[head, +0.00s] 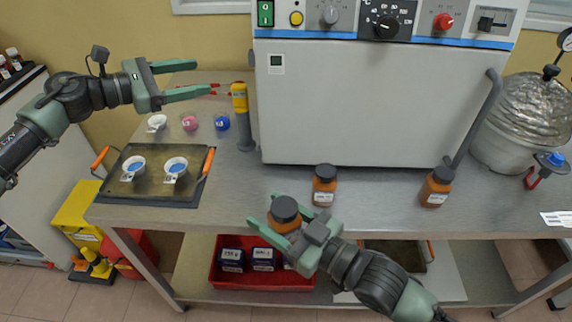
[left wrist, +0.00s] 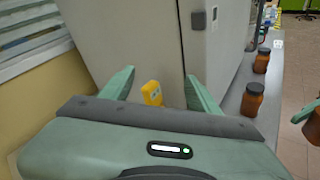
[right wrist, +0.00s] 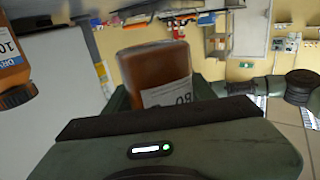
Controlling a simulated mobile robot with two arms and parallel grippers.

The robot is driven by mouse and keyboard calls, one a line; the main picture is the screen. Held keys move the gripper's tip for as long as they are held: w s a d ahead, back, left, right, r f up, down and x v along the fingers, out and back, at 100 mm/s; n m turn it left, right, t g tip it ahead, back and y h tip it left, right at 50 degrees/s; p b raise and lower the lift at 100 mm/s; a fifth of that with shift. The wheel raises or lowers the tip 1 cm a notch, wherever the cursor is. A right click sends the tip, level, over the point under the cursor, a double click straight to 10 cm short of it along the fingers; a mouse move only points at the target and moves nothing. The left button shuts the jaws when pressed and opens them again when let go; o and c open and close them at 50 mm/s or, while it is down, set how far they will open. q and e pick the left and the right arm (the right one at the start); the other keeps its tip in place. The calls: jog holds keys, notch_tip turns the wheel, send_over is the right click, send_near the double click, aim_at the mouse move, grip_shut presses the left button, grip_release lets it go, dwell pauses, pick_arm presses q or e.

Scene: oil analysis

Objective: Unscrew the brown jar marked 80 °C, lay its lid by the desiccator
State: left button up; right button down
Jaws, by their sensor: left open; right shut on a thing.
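My right gripper (head: 275,213) is shut on a brown jar (head: 285,214) with a dark lid, in front of the bench's edge. In the right wrist view this jar (right wrist: 155,72) has a white label, partly hidden, that seems to read 80; its lid is hidden behind the gripper. Two similar brown jars stand upright on the bench, one near the middle (head: 325,187) and one further right (head: 436,188). The desiccator seems to be the large round vessel (head: 505,150) with a shiny domed lid at the right. My left gripper (head: 200,79) is open and empty at the upper left.
A large grey oven (head: 365,110) fills the back of the bench. A yellow-topped device (head: 240,100) stands at its left. A tray (head: 109,183) with two white dishes lies at the left. A red bin (head: 215,278) is below. The bench front between the jars is clear.

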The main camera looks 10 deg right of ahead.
pick_arm(q)
jog(key=s+d+r+m+g, duration=0.2)
jog(key=s+d+m+g, duration=0.4)
jog(key=s+d+m, duration=0.4)
jog(key=m+g+y, duration=0.2)
jog(key=m+y, duration=1.1)
jog(key=m, duration=0.6)
send_over(287, 206)
jog(key=d, duration=0.1)
notch_tip(287, 206, down, 4)
jog(key=shift+w+r, duration=0.1)
jog(key=shift+r, duration=0.15)
jog(key=shift+s+a+f+m+t+y, duration=0.25)
jog(key=shift+a+m+t+y, duration=0.25)
jog(key=shift+m+t+y, duration=0.2)
jog(key=shift+a+f, duration=0.15)
jog(key=shift+f, duration=0.15)
jog(key=shift+w+f, duration=0.1)
jog(key=shift+f, duration=3.45)
